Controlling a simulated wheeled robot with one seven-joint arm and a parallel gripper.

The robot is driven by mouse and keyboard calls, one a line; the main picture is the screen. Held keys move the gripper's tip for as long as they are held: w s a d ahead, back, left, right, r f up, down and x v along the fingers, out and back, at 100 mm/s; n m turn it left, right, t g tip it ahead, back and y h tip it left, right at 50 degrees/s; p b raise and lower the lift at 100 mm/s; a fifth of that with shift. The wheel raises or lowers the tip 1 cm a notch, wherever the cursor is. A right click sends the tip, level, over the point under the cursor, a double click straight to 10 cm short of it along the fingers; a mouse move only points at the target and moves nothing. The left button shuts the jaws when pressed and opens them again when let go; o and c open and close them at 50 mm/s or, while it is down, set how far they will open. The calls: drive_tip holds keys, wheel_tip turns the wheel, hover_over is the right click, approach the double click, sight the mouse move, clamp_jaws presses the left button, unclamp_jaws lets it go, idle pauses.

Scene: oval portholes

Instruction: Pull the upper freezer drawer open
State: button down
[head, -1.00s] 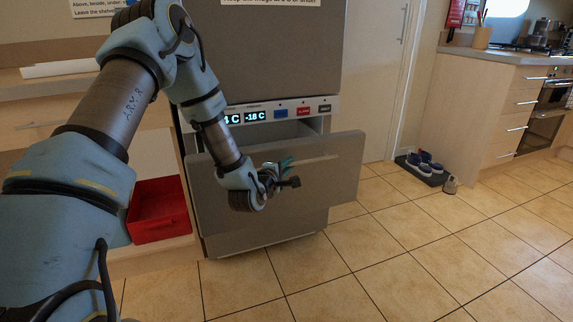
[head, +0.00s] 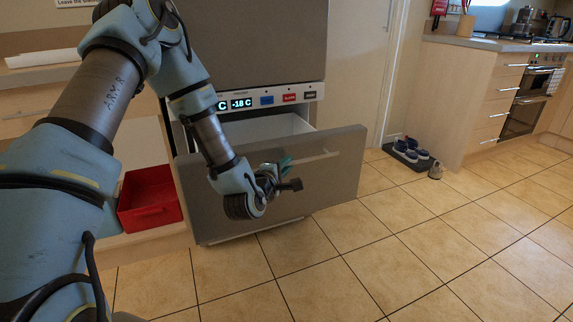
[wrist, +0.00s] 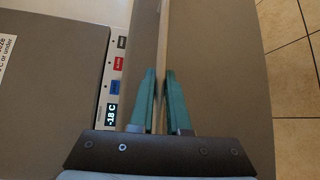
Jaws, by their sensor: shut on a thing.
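The upper freezer drawer (head: 335,170) has a grey front and stands partly open below the display panel. Its pale inside (head: 275,127) shows behind the front. A pale bar handle (head: 318,156) runs along the upper part of the front. My gripper (head: 285,162) is at the left part of the handle, and my wrist hides what lies behind it. In the wrist view, the teal fingers of my gripper (wrist: 159,100) are shut on the handle (wrist: 164,30), one on each side.
The display panel (head: 265,100) reads -18 C. A red bin (head: 150,198) sits on a low shelf to the left. Shoes on a dark mat (head: 405,156) lie by the door at the right. The tiled floor (head: 400,260) in front is clear.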

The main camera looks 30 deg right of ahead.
drive_tip(key=c, duration=0.9)
unclamp_jaws()
drive_tip(key=p+v, duration=0.1)
drive_tip(key=v, duration=0.9)
drive_tip(key=shift+s+a, duration=0.2)
drive_tip(key=shift+a, duration=0.1)
